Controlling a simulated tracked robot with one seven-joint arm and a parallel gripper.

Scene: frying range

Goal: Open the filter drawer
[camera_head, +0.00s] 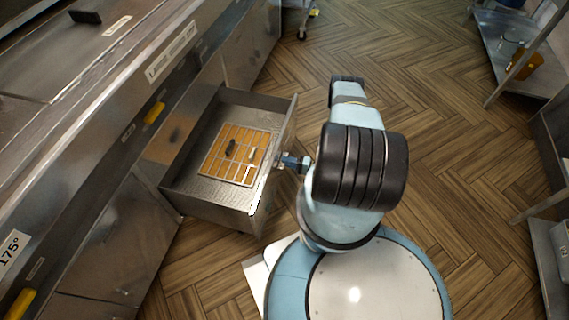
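The filter drawer (205,190) is a steel box pulled well out from the front of the fryer range at the left. Inside it lies an orange filter panel with a pale grid (228,170), with a dark piece and a pale piece on it. My gripper (290,162) is at the drawer's outer front panel, about mid-length, at or very near it. My arm comes in from the right. The fingertips are small and partly hidden, so I cannot tell whether they grip a handle. No handle shows clearly.
The range front (110,230) has yellow handles (155,112) above and below left. Steel shelving (515,45) with an orange container (525,66) stands at the upper right. A wheeled cart leg (303,30) is at the top. The wooden floor (450,170) right of my arm is clear.

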